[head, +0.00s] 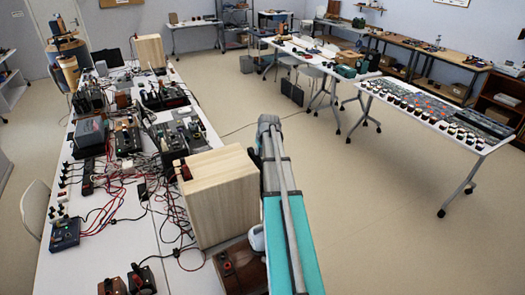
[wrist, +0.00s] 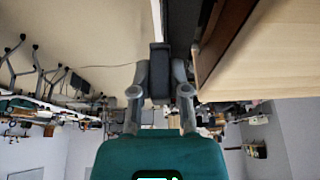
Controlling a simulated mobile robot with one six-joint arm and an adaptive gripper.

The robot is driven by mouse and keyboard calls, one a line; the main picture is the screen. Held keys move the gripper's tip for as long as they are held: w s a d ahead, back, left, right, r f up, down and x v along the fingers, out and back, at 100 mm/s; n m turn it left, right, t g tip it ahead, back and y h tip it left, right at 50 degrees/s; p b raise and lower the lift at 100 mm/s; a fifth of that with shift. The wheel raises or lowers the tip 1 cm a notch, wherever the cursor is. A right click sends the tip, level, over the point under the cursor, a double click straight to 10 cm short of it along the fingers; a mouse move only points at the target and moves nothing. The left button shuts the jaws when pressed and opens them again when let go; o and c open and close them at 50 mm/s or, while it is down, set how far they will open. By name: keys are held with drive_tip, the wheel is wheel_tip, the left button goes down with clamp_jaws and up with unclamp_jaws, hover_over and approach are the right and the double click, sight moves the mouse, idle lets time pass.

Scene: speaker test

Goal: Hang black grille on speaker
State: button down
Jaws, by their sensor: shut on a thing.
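A light wooden speaker box (head: 222,195) stands on the near bench in the head view, left of my arm. In the wrist view a pale wooden box face (wrist: 275,65) with a brown side fills the upper right; it looks like the same speaker. My gripper (wrist: 160,72) is shut, its fingers together at the lower end of a dark strip. This strip looks like the black grille (wrist: 181,22) seen nearly edge-on, close beside the wooden box. I cannot tell whether they touch. In the head view my arm hides the gripper and grille.
The long white bench (head: 180,238) is crowded with electronics and red and black cables (head: 100,205) left of the speaker. A second wooden box (head: 150,52) stands at its far end. A table of small knobs (head: 440,112) stands at right. The floor between is clear.

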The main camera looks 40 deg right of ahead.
drive_tip(key=shift+w+a, duration=0.25)
drive_tip(key=shift+a, duration=0.75)
drive_tip(key=shift+s+d, duration=0.2)
idle(0.6)
drive_tip(key=shift+w+a, duration=0.1)
drive_tip(key=shift+a, duration=0.45)
idle(2.5)
drive_tip(key=shift+f+b, duration=0.55)
idle(2.1)
drive_tip(key=c, duration=0.5)
unclamp_jaws()
drive_tip(key=shift+d, duration=0.1)
drive_tip(key=shift+c, duration=0.2)
